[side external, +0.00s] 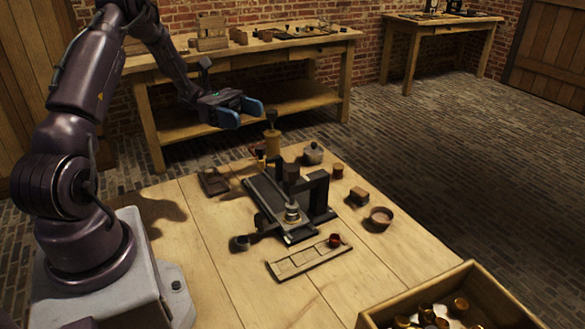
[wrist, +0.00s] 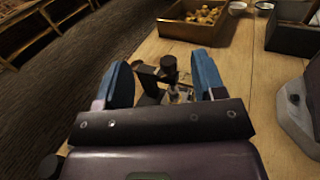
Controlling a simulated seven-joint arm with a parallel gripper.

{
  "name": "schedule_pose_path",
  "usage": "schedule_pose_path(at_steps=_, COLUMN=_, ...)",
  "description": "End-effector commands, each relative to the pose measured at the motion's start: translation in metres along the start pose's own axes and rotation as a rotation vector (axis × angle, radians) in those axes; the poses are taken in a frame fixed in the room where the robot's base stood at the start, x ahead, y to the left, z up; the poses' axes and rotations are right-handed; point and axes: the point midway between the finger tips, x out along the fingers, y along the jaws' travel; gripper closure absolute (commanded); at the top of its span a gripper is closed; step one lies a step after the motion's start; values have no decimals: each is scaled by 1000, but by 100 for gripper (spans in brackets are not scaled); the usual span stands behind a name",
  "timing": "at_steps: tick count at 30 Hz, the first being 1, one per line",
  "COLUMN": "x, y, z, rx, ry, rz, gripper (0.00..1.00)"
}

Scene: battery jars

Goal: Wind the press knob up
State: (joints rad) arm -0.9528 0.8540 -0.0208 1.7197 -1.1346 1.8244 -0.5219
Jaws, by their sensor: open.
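The press (side external: 317,190) is a dark frame on a long dark base in the middle of the table. A dark upright cylinder (side external: 291,174), which looks like the press knob, stands at its top above a pale metal piece (side external: 292,213). The knob (wrist: 169,64) also shows in the wrist view, between my fingers but farther off. A second dark round knob (side external: 240,243) sits low at the press's near left. My gripper (side external: 242,112) is open and empty, high above the table's back edge and apart from the press. My fingers partly hide the press in the wrist view.
A wooden post with a dark top (side external: 272,143) stands below my gripper. A lidded pot (side external: 313,154), a bowl (side external: 381,217) and small blocks lie right of the press. A slotted tray (side external: 290,264) lies in front. A crate (side external: 500,303) of brass pieces stands at the near right.

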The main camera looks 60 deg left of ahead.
Motion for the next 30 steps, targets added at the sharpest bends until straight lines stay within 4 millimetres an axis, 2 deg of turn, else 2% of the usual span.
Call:
schedule_pose_path(at_steps=1, x=0, y=0, z=-15, rx=-5, ry=-1, rz=0, gripper=37)
schedule_pose_path(at_steps=6, x=0, y=0, z=-56, rx=-1, ry=2, rz=-3, gripper=37)
schedule_pose_path(at_steps=9, x=0, y=0, z=-76, rx=0, ry=3, rz=-4, gripper=37)
schedule_pose_path(at_steps=12, x=0, y=0, z=-87, rx=3, ry=4, rz=-4, gripper=37)
schedule_pose_path(at_steps=16, x=8, y=0, z=-89, rx=5, ry=4, rz=-6, gripper=37)
schedule_pose_path(at_steps=19, x=22, y=0, z=-89, rx=4, ry=4, rz=-8, gripper=37)
schedule_pose_path(at_steps=30, x=98, y=-1, z=-89, rx=5, ry=5, rz=-8, gripper=37)
